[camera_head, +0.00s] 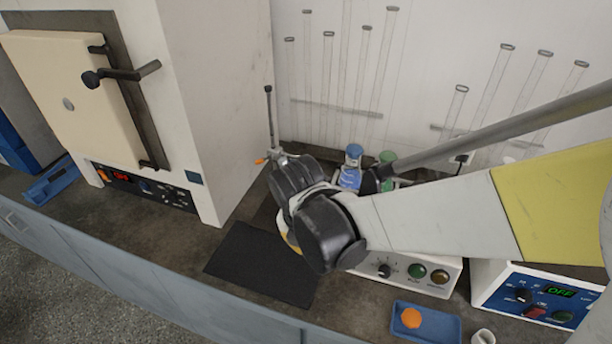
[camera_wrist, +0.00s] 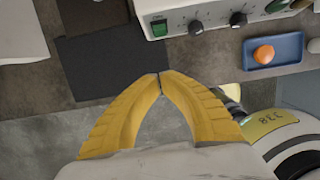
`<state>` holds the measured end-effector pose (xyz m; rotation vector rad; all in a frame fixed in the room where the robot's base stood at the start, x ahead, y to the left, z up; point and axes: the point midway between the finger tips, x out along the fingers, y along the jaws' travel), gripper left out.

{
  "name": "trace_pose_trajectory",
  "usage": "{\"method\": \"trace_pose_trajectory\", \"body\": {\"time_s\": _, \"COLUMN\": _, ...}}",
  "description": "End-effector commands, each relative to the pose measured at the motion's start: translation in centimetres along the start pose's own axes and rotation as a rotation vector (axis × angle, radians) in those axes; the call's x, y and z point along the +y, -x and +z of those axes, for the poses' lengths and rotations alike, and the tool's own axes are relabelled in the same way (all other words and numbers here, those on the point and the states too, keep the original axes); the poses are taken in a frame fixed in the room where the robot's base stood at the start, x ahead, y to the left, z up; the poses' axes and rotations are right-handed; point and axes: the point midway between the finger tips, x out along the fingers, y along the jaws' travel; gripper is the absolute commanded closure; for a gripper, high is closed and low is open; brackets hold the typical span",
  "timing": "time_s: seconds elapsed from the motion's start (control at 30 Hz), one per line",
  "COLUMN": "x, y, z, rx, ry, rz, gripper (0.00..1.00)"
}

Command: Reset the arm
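My gripper (camera_wrist: 159,78) shows in the wrist view as two yellow ribbed fingers. Their tips meet, or nearly meet, with nothing seen between them. In the wrist view it hangs over the bench's front edge and the floor, just below the black mat (camera_wrist: 105,50). In the head view my dark wrist joint hides nearly all of the gripper; only a bit of yellow shows behind it, above the black mat (camera_head: 262,264). My arm reaches in from the right across the bench.
A furnace (camera_head: 60,100) stands at the left. A white control box (camera_head: 415,272) sits behind my arm, with blue- and green-capped bottles beyond. A blue tray (camera_head: 447,326) holds an orange thing (camera_head: 411,318). A blue-panelled unit (camera_head: 540,296) is at the right. Glass tubes hang on the wall.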

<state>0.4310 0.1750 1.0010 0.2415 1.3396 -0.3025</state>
Motion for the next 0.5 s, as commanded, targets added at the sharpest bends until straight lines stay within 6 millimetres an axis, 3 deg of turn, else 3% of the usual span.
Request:
{"method": "trace_pose_trajectory", "body": {"time_s": 0.27, "x": -0.5, "y": 0.4, "z": 0.3, "rx": -0.004, "ry": -0.063, "rz": 0.007, "gripper": 1.0}}
{"method": "trace_pose_trajectory", "body": {"time_s": 0.37, "x": -2.1, "y": 1.6, "z": 1.0, "rx": -0.015, "ry": -0.268, "rz": 0.035, "gripper": 1.0}}
{"method": "trace_pose_trajectory", "body": {"time_s": 0.5, "x": -6.0, "y": 4.2, "z": 2.3, "rx": -0.03, "ry": -0.793, "rz": 0.116, "gripper": 1.0}}
